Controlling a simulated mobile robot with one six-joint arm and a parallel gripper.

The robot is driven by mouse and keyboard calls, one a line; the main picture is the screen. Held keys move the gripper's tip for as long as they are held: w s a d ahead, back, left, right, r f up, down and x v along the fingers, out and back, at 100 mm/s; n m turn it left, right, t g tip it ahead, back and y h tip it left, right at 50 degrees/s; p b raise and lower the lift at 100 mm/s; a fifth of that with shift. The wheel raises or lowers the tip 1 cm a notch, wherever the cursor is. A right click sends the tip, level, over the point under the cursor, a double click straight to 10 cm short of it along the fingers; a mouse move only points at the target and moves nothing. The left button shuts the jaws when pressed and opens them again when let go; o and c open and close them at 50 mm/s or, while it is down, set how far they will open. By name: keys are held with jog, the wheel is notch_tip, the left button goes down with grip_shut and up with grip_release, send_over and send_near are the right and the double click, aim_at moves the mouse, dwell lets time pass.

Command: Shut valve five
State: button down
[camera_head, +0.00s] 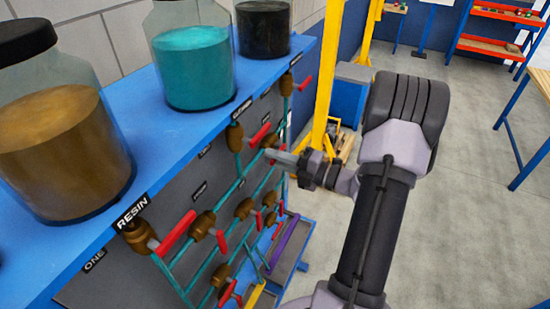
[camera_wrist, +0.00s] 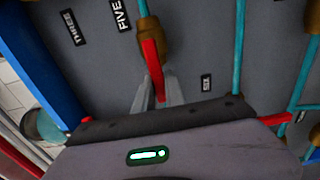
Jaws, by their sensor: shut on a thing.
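Valve five is a brown valve body (camera_wrist: 151,35) on a teal pipe, with the black "FIVE" label (camera_wrist: 120,15) beside it in the wrist view. Its red handle (camera_wrist: 152,60) runs roughly in line with the pipe there. My gripper (camera_wrist: 156,93) has one finger on each side of the handle's outer end and is shut on it. In the head view my gripper (camera_head: 272,154) reaches the panel's right part from the right; its fingers partly hide the valve and handle.
A grey panel with several other red-handled valves (camera_head: 178,232) and teal pipes surrounds the gripper. Jars of brown (camera_head: 62,150) and teal (camera_head: 193,65) material stand on the blue shelf above. A "SIX" label (camera_wrist: 206,83) is nearby. Floor to the right is open.

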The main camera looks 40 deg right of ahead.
jog(key=shift+f, duration=0.15)
jog(key=f+n+b, duration=0.1)
jog(key=n+b, duration=0.1)
jog(key=shift+f+n, duration=0.15)
jog(key=shift+n, duration=0.15)
jog(key=w+d+f+n+b, duration=0.2)
jog(key=d+f+n+b, duration=0.1)
jog(key=n+b, duration=1)
jog(key=shift+d+f+n, duration=0.3)
jog(key=shift+d+n, duration=0.55)
jog(key=shift+n, duration=0.35)
jog(key=c, duration=1.4)
grip_release()
